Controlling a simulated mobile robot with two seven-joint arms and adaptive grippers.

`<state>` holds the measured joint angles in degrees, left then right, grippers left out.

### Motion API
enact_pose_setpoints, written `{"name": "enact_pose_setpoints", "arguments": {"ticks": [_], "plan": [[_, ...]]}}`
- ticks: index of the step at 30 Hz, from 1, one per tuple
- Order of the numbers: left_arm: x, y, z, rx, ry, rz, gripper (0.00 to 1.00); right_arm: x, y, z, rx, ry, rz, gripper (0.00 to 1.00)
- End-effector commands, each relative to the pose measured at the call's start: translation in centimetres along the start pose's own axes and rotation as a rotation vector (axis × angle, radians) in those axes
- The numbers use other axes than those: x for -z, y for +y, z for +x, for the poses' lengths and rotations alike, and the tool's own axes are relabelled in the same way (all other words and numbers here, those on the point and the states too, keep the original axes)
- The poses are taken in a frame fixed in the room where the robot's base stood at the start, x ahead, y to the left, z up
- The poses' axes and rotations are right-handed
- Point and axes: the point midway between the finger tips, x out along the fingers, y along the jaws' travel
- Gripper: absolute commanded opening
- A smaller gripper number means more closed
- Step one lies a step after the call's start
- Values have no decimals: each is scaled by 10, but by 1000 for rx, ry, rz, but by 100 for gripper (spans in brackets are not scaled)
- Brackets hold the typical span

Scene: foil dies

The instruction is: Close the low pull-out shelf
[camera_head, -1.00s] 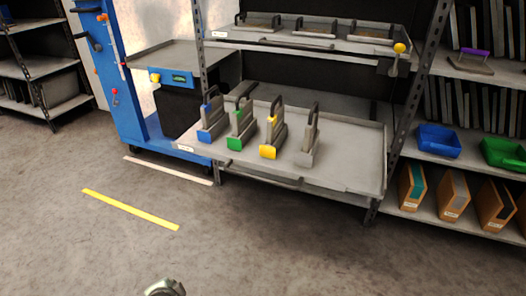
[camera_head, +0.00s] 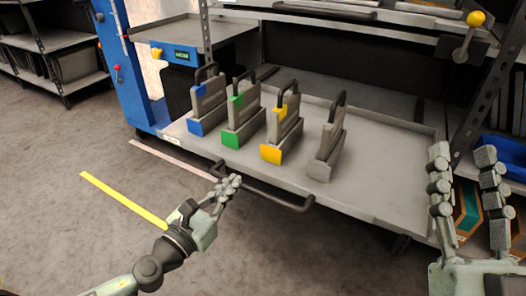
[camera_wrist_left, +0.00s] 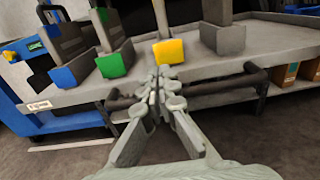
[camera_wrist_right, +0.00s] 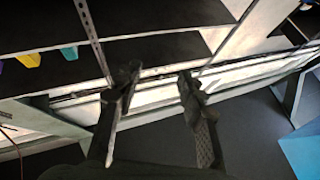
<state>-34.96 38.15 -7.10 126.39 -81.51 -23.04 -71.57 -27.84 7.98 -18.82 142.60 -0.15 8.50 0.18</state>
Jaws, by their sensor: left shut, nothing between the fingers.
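The low pull-out shelf (camera_head: 385,172) is a grey tray standing out in front of the rack posts. Its dark bar handle (camera_head: 275,194) runs along the front edge and also shows in the left wrist view (camera_wrist_left: 215,86). My left gripper (camera_head: 232,184) is shut and empty, with its fingertips at the handle's left half. In the left wrist view the fingertips (camera_wrist_left: 164,74) lie across the handle and point at the shelf front; I cannot tell whether they touch. My right gripper (camera_head: 463,158) is open and empty, right of the shelf's front right corner.
Dies with blue, green and yellow marks and one plain grey die (camera_head: 326,148) stand on the shelf. An upper shelf has a yellow knob (camera_head: 476,18). A blue cart (camera_head: 140,70) stands at left. Blue bins (camera_head: 505,150) are at right.

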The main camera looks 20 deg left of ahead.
Motion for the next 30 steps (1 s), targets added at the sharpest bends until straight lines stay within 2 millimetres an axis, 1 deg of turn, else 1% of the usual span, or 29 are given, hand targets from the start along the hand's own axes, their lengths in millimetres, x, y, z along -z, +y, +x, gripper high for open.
{"name": "enact_pose_setpoints", "arguments": {"ticks": [1, 9, 12, 15, 18, 21, 24, 30], "plan": [[-5, 1, 9, -1, -5, 1, 0, -1, -1, 1, 1, -27, 2, 40], [-5, 1, 62, -3, -5, -2, 0, -25, -4, -3, 5, -186, 10, 40], [-4, 2, 82, -4, -5, -3, 0, -35, -2, -5, 2, -238, 4, 40], [-3, 2, 99, -4, -3, -4, 0, -43, 0, -8, -1, -278, -4, 40], [-2, 1, 112, -4, -2, -5, 0, -49, 2, -9, -4, -304, -9, 40], [-1, 2, 121, -4, -1, -4, 0, -51, 3, -10, -5, -314, -11, 40], [-1, 1, 125, -3, -1, -4, 0, -52, 4, -10, -6, -320, -12, 40], [0, 1, 126, -3, 0, -5, 0, -53, 4, -11, -6, -323, -13, 40]]}}
